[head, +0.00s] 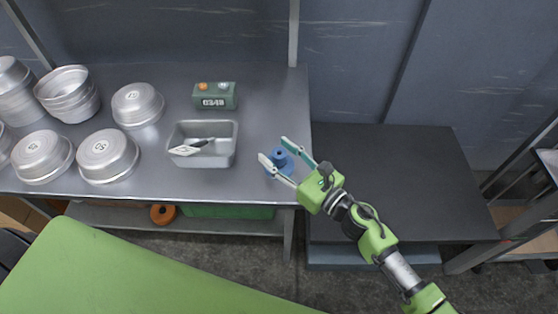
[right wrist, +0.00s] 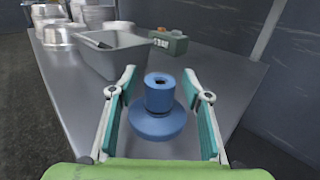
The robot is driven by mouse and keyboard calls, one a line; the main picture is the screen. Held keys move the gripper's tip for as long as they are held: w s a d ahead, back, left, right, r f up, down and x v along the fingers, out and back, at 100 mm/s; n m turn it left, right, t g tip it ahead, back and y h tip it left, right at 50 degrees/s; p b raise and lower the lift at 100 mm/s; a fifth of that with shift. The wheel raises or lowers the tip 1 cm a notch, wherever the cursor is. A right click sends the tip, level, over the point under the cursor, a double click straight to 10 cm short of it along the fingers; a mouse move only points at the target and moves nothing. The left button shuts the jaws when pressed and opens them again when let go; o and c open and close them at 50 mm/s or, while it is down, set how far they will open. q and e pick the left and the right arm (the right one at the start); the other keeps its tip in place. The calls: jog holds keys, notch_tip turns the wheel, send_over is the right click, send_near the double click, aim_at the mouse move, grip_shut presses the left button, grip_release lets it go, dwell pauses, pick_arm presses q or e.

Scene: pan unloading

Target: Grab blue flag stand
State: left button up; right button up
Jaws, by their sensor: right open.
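The blue flag stand (head: 279,161) is upright near the right end of the metal table (head: 265,115). In the right wrist view the stand (right wrist: 158,118) shows a round base and a short cylinder with a hole in its top. My right gripper (head: 275,150) is open. Its two fingers are on either side of the stand; in the right wrist view the gripper (right wrist: 160,85) has visible gaps between each finger and the stand. My left gripper is not in view.
A grey rectangular tray (head: 236,128) with a white-bladed tool (head: 187,149) stands left of the flag stand. A green timer box (head: 215,97) is behind it. Several metal pans (head: 108,154) fill the left side. A lower dark table (head: 400,180) stands at right.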

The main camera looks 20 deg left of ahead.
grip_shut()
